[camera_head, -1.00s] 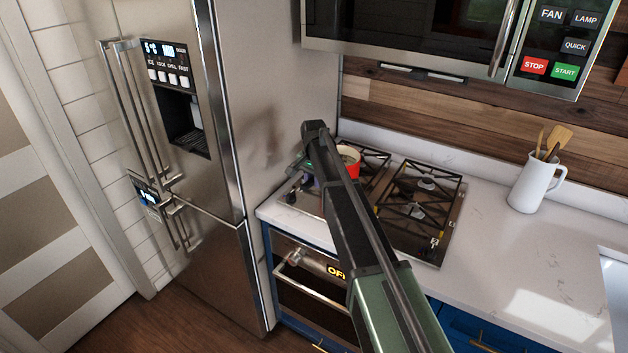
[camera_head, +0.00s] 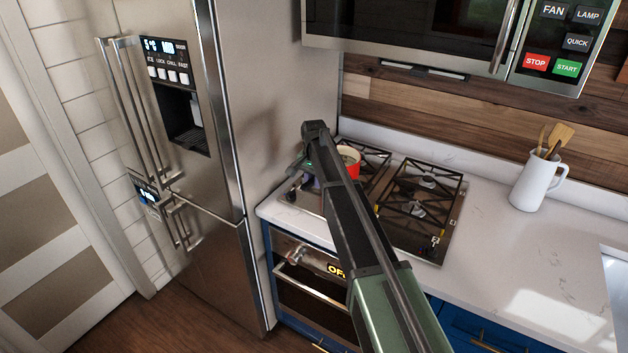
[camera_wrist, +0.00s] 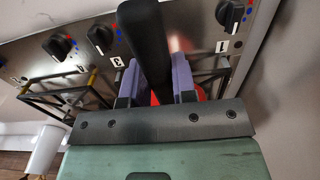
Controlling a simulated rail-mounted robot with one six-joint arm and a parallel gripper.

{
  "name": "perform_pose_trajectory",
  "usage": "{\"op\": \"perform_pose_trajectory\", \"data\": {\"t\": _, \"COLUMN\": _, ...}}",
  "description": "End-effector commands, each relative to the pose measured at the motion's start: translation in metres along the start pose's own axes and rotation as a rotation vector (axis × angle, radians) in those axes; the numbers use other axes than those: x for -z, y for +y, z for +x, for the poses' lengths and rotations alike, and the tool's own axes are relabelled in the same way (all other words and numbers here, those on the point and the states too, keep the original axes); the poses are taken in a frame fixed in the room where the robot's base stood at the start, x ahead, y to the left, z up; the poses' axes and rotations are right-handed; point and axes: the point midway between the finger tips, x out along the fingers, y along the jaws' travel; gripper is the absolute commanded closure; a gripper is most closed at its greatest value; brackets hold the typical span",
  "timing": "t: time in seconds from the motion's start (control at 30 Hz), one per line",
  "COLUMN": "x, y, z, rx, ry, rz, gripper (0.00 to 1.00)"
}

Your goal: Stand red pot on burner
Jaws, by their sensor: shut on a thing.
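The red pot (camera_head: 354,169) shows in the head view over the left grate of the cooktop, largely behind my arm. Its light inside and red rim look level. Whether its base touches the grate is hidden. In the wrist view my gripper (camera_wrist: 156,80) has its two purple fingers shut on the pot's black handle (camera_wrist: 147,38). Only slivers of the red pot (camera_wrist: 174,45) show beside the handle. The left burner grate (camera_head: 372,160) is partly covered by the pot and my arm. The right burner grate (camera_head: 425,200) is bare.
The steel fridge (camera_head: 225,100) stands close on the left. The microwave (camera_head: 420,40) hangs above the back of the counter. A white utensil jug (camera_head: 527,187) stands to the right. Control knobs (camera_wrist: 100,38) line the cooktop edge.

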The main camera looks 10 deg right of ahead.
Motion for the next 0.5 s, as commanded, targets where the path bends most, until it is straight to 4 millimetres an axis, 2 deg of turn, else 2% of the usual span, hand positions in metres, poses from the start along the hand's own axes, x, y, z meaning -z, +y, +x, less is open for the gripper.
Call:
{"op": "perform_pose_trajectory", "data": {"t": 0.03, "x": 0.0001, "y": 0.0, "z": -0.0002, "rx": 0.0, "ry": 0.001, "rz": 0.0, "gripper": 1.0}}
{"op": "perform_pose_trajectory", "data": {"t": 0.07, "x": 0.0001, "y": 0.0, "z": -0.0002, "rx": 0.0, "ry": 0.001, "rz": 0.0, "gripper": 0.7}}
{"op": "perform_pose_trajectory", "data": {"t": 0.23, "x": 0.0001, "y": 0.0, "z": -0.0002, "rx": 0.0, "ry": 0.0, "rz": 0.0, "gripper": 0.45}}
{"op": "perform_pose_trajectory", "data": {"t": 0.5, "x": -0.0001, "y": 0.0, "z": -0.0013, "rx": 0.0, "ry": 0.0, "rz": 0.0, "gripper": 0.45}}
